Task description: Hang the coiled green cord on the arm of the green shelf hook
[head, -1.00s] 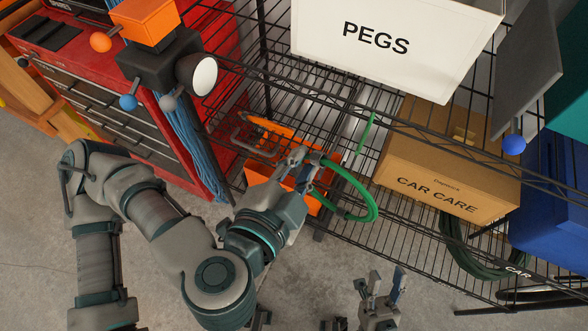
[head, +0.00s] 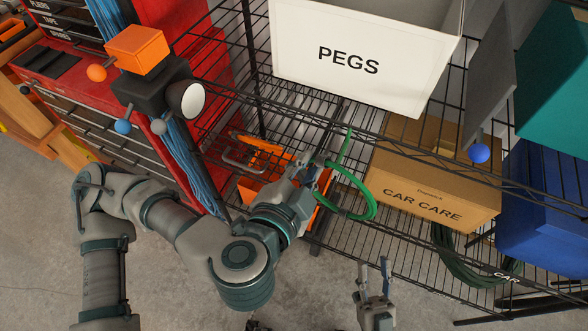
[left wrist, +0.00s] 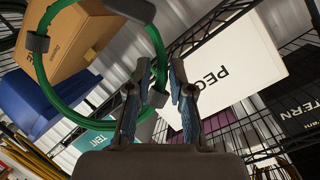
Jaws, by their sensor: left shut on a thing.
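My left gripper (head: 312,178) is shut on the coiled green cord (head: 373,206) at the front of the wire shelf. The loop sticks out to the right of the fingers. In the left wrist view the cord (left wrist: 160,44) shows as a large bright green ring with grey bands, beside the fingers (left wrist: 160,85). A thin green bar (head: 346,147), which looks like the arm of the shelf hook, slants just above the loop. In the head view they appear very close; I cannot tell whether they touch. My right gripper (head: 375,272) is low, open and empty.
A white PEGS bin (head: 360,75) is above, and a cardboard CAR CARE box (head: 430,190) is right of the hook. A dark green coil (head: 465,262) hangs lower right. A blue bin (head: 545,205) is far right. A red tool cabinet (head: 75,95) is left.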

